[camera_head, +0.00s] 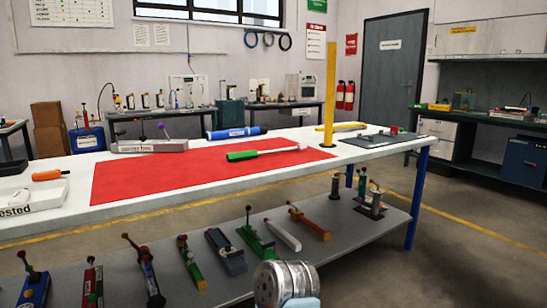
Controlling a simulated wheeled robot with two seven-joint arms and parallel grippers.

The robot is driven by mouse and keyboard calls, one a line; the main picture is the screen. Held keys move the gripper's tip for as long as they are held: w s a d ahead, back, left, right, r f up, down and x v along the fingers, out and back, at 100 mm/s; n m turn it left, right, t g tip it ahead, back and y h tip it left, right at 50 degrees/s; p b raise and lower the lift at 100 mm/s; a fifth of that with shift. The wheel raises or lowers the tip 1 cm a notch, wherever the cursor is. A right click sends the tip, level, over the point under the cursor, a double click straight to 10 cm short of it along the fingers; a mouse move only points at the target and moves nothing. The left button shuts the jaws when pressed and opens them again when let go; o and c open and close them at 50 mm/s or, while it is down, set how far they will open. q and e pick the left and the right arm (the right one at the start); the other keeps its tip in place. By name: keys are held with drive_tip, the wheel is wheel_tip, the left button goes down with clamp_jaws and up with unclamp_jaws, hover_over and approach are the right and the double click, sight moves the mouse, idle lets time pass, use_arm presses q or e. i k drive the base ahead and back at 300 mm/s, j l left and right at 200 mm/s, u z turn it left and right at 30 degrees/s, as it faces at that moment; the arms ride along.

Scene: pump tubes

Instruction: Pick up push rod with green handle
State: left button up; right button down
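The push rod with the green handle (243,155) lies flat on the red mat (140,182) on the white table. Its green handle is at the left end and its pale rod points right, toward the mat's far right corner. Nothing covers it. Neither of my grippers can be made out in the head view.
A yellow post (330,95) stands near the rod's right end. A blue tube (237,132) lies behind the mat. A white tray (45,197) marked "Tested" and an orange-handled tool (47,175) are at left. Several pump parts lie on the lower shelf (335,240).

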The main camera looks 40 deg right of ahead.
sight(240, 156)
drive_tip(key=z, duration=1.2)
